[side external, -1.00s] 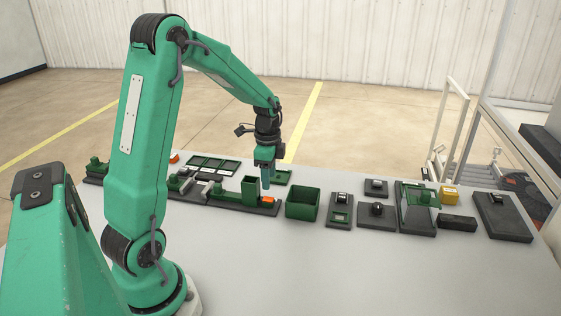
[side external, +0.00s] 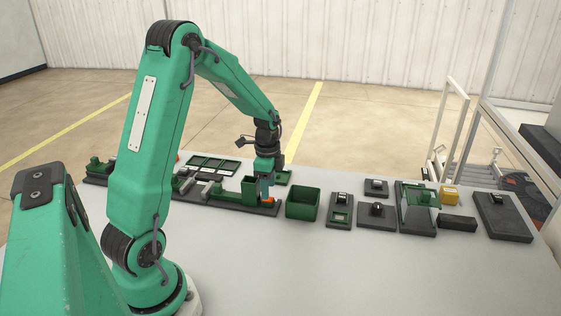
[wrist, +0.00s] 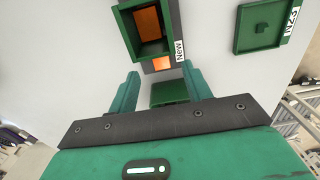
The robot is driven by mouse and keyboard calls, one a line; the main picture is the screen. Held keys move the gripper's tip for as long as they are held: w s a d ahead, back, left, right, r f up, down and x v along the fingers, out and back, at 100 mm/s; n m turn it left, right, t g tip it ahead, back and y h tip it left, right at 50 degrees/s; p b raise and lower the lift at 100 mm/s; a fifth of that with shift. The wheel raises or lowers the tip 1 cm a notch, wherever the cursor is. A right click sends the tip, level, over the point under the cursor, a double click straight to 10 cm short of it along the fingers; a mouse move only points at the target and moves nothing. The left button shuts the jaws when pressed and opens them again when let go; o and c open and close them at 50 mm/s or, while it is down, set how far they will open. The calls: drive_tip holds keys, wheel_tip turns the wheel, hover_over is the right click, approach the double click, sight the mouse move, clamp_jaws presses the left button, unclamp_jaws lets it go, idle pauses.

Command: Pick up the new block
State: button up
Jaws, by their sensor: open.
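The new block, an orange piece (side external: 269,199), sits at the right end of the dark feeder base, beside the green feeder box (side external: 250,188). In the wrist view its small orange face (wrist: 161,63) shows just below the feeder box (wrist: 127,22), next to the label "New". More orange shows inside that box. My gripper (side external: 267,195) points down at the orange piece. In the wrist view my gripper (wrist: 160,74) has its two fingers apart, with the orange face between and just beyond the tips. Whether the fingers touch it, I cannot tell.
A green open bin (side external: 302,204) stands just right of the feeder. A green tray (wrist: 268,27) with a label lies to the right in the wrist view. Several dark fixtures (side external: 378,213) fill the table's right side. The front of the table is clear.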

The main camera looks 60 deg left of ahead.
sight(268, 202)
drive_tip(key=shift+a+f, duration=0.15)
drive_tip(key=shift+f, duration=2.15)
clamp_jaws()
